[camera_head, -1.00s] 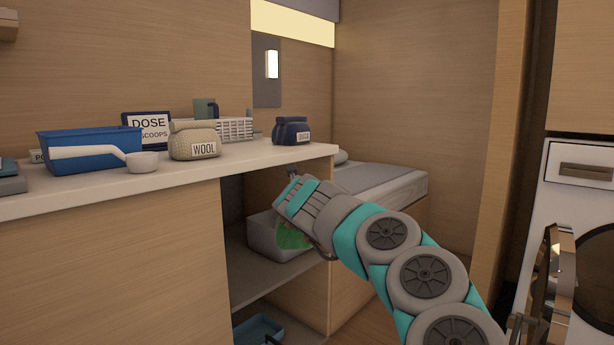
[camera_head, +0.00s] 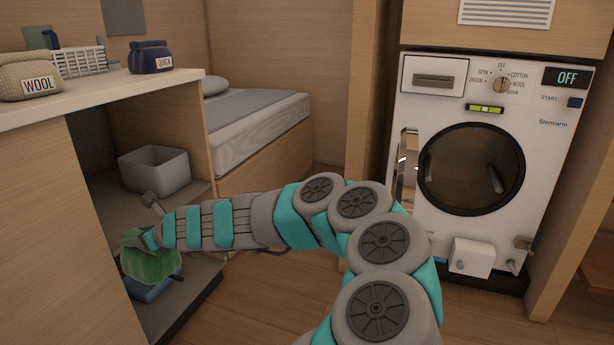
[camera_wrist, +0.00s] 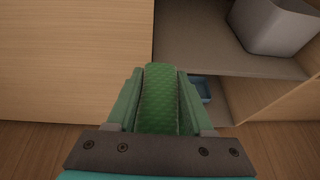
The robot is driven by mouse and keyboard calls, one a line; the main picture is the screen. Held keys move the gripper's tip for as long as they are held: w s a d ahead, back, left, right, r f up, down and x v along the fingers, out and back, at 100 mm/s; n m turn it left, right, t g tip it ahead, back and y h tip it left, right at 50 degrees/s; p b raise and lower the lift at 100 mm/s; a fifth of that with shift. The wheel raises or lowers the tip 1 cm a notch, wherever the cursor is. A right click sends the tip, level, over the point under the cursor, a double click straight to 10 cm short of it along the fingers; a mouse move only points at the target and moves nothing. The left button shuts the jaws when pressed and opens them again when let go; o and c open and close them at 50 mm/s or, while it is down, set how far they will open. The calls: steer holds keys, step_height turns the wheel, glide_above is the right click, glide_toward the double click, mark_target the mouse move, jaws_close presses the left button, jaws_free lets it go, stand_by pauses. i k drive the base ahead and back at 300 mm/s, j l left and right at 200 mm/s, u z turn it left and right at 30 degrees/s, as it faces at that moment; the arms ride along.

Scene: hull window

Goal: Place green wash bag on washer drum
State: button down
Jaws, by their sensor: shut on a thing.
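The green wash bag (camera_head: 150,262) is held in my gripper (camera_head: 146,238), which is shut on it, at the lower left of the head view. In the wrist view the textured green bag (camera_wrist: 160,100) sits between the two fingers. It is in front of the open cabinet, clear of the grey bin. The washer (camera_head: 470,170) stands at the right with its display reading OFF. Its round dark drum opening (camera_head: 470,168) faces me, and the glass door (camera_head: 405,165) appears swung open at its left side.
A WOOL bag (camera_head: 32,80), a QUICK bag (camera_head: 150,57) and a white basket (camera_head: 80,62) stand on the counter (camera_head: 120,88). A grey bin (camera_head: 155,170) is on the cabinet shelf, with a blue tray (camera_head: 150,288) below. The bed (camera_head: 260,120) is behind; floor shows between cabinet and washer.

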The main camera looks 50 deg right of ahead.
mark_target(457, 193)
steer(key=k+l, duration=1.35)
steer(key=l, duration=0.15)
steer(key=k+l+z, duration=0.2)
steer(key=z, duration=0.25)
steer(key=k+l+z, duration=0.1)
steer(key=l+z, duration=0.2)
steer(key=z, duration=0.15)
steer(key=k+l+z, duration=0.1)
steer(key=l+z, duration=0.3)
steer(key=j+z, duration=0.1)
steer(key=z, duration=0.25)
